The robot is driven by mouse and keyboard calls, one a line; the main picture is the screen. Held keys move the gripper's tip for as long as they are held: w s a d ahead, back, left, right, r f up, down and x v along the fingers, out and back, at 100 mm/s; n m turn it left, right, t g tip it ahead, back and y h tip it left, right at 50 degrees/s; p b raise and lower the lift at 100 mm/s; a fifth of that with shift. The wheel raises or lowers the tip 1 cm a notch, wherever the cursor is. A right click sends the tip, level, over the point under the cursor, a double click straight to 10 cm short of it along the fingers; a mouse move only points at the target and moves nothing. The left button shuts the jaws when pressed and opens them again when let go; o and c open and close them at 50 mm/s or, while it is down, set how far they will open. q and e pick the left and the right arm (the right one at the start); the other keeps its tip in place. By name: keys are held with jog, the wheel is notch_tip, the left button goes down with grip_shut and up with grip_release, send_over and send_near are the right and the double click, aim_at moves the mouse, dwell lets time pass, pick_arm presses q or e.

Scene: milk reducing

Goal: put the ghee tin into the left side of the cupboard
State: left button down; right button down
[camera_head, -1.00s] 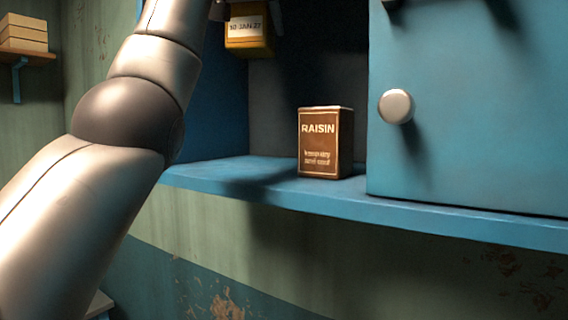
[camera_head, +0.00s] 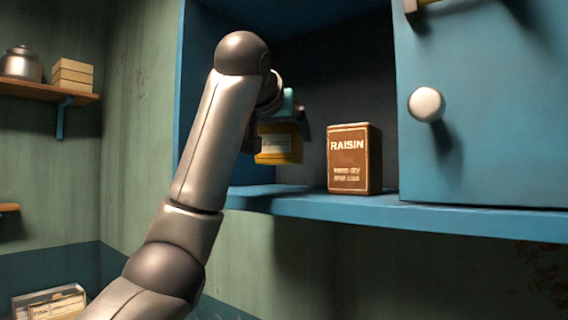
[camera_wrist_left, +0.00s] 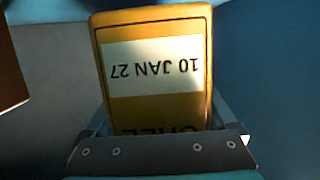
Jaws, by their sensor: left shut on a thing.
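The ghee tin (camera_head: 279,146) is a yellow box with a white label. It is inside the left opening of the blue cupboard (camera_head: 320,205), left of the brown raisin box, and appears held above the shelf. My left gripper (camera_wrist_left: 158,138) is shut on the tin, with its fingers on both sides of it. In the left wrist view the tin (camera_wrist_left: 155,22) shows "10 JAN 27" upside down. In the head view my left arm hides part of the gripper and the tin's left side. My right gripper is not in view.
The raisin box (camera_head: 354,160) stands upright on the cupboard shelf, right of the tin. A blue door with a white knob (camera_head: 426,104) covers the right side. Shelf space left of the raisin box looks clear. A wall shelf (camera_head: 40,90) holds a pot and stacked blocks.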

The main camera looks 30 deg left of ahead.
aim_at(284, 156)
pick_arm(q)
jog(key=shift+f+b, duration=0.4)
jog(key=shift+f, duration=1.75)
jog(key=shift+s, duration=0.1)
jog(key=shift+r, duration=0.1)
jog(key=shift+f, duration=0.2)
grip_release()
